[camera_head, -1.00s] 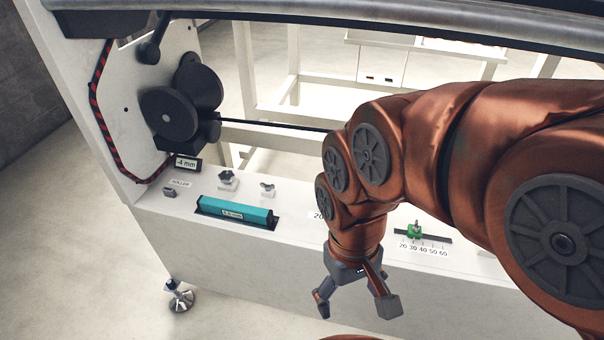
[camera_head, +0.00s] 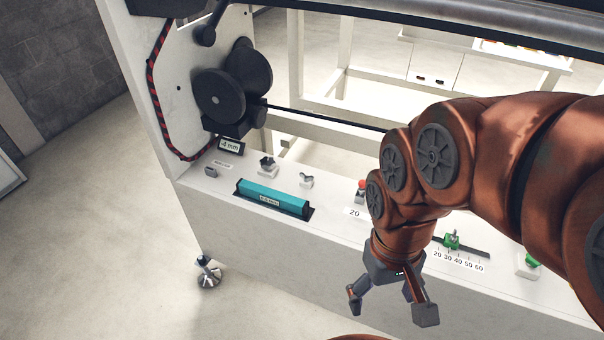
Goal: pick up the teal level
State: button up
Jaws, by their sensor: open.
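The teal level (camera_head: 273,197) is a long bar with a small display on its front face. It lies in a dark recess on the white ledge of the rack, left of the middle of the view. My gripper (camera_head: 391,308) hangs in front of the ledge, to the right of the level and lower in the picture. Its two fingers are spread apart with nothing between them. It is clear of the level, and the whole level shows.
The white ledge (camera_head: 330,233) also bears two small knobs (camera_head: 268,166) behind the level, a red button (camera_head: 361,185) and a green slider (camera_head: 452,240) on a scale. Black rollers (camera_head: 222,95) and a "-4 mm" display (camera_head: 230,146) stand at left. Floor in front is open.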

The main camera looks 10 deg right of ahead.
aim_at(300, 206)
jog(key=u, duration=2.4)
jog(key=i, duration=1.7)
jog(key=z, duration=2.85)
